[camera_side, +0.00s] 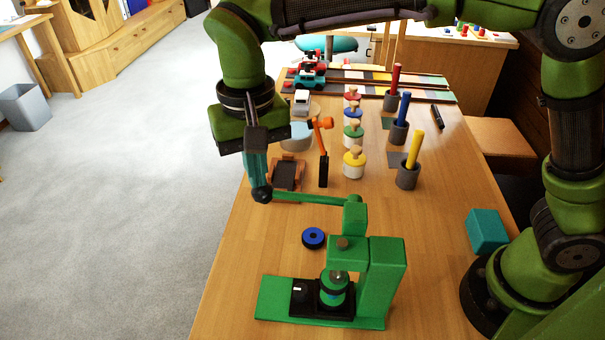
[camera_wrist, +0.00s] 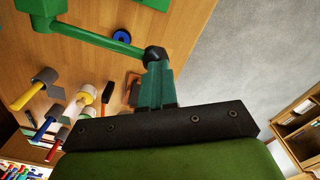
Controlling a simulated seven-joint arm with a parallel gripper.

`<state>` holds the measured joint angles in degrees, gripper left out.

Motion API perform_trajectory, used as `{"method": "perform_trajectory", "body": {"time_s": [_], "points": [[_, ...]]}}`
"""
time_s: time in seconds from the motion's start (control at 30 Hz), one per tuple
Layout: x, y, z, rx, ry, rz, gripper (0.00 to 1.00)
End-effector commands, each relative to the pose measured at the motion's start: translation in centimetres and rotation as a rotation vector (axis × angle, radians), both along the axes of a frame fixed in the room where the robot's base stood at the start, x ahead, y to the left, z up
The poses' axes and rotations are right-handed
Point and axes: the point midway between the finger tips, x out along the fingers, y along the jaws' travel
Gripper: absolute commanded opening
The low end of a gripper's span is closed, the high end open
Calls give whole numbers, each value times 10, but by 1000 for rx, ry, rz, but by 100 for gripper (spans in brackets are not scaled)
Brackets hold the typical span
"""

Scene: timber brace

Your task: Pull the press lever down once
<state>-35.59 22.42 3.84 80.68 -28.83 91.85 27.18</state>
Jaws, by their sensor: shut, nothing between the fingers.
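The green press (camera_side: 368,280) stands at the near end of the wooden table. Its green lever (camera_side: 312,198) reaches left from the press head, roughly level, and ends in a dark knob (camera_side: 261,194). In the wrist view the lever (camera_wrist: 95,38) and its knob (camera_wrist: 154,54) also show. My gripper (camera_side: 259,183) points down with its fingers shut at the knob, with nothing between them. In the wrist view my gripper's fingertips (camera_wrist: 155,68) overlap the knob; I cannot tell whether they touch it. A green and black cylinder (camera_side: 334,290) sits under the press head on a black plate.
A blue ring (camera_side: 313,238) lies on the table behind the press. Colored pegs in grey cups (camera_side: 408,172), several knobbed jars (camera_side: 354,162), an orange-and-black tool (camera_side: 322,155) and a brown tray (camera_side: 287,174) stand farther back. A teal block (camera_side: 486,231) is at right.

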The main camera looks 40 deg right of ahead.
Motion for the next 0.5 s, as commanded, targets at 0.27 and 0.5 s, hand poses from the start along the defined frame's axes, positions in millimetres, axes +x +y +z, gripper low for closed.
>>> {"method": "perform_trajectory", "body": {"time_s": [0.27, 0.5], "points": [[0, 0, -7, -2, 4, -1, 0], [0, 0, 3, -2, 3, 0, 0]]}}
